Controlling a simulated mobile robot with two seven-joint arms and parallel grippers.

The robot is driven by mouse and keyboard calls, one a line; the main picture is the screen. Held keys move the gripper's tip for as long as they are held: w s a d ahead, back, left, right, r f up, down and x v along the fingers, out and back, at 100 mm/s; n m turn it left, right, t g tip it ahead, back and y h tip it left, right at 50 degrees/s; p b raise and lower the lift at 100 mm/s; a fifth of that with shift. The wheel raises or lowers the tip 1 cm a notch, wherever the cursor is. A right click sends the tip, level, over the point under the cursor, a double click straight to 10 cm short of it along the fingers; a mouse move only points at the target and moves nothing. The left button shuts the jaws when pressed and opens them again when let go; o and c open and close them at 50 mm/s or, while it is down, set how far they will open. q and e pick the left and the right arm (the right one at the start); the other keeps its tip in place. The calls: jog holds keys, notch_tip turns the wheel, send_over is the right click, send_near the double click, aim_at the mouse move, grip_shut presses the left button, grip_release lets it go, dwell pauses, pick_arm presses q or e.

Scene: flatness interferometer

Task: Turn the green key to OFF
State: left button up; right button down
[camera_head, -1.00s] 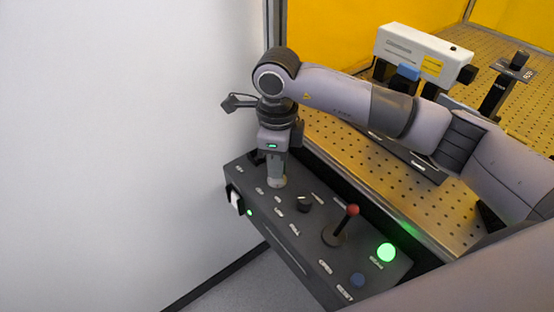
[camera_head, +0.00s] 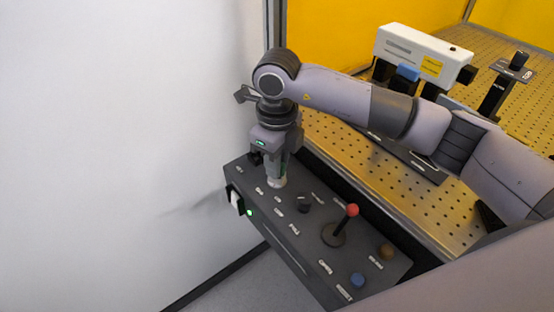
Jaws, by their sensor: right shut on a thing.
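My right gripper (camera_head: 277,172) points down at the far left part of the dark control panel (camera_head: 300,240). It is shut around the top of a pale metal key switch collar (camera_head: 277,183). The green key itself is hidden between the fingers, so its angle cannot be seen. Small white labels lie around the switch, too small to read. My left gripper is not in view.
The panel also carries a black knob (camera_head: 304,204), a red-tipped lever (camera_head: 352,210), a blue button (camera_head: 358,280) and an unlit brownish lamp (camera_head: 386,251). A white switch (camera_head: 236,202) sits on its side. A perforated table (camera_head: 345,180) lies behind; a white wall (camera_head: 110,150) stands left.

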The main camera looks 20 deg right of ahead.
jog(key=shift+f+m, duration=0.15)
jog(key=shift+m, duration=1.05)
jog(key=shift+s, duration=0.1)
jog(key=shift+m, duration=1.2)
jog(key=c, duration=1)
grip_release()
jog(key=shift+p, duration=0.3)
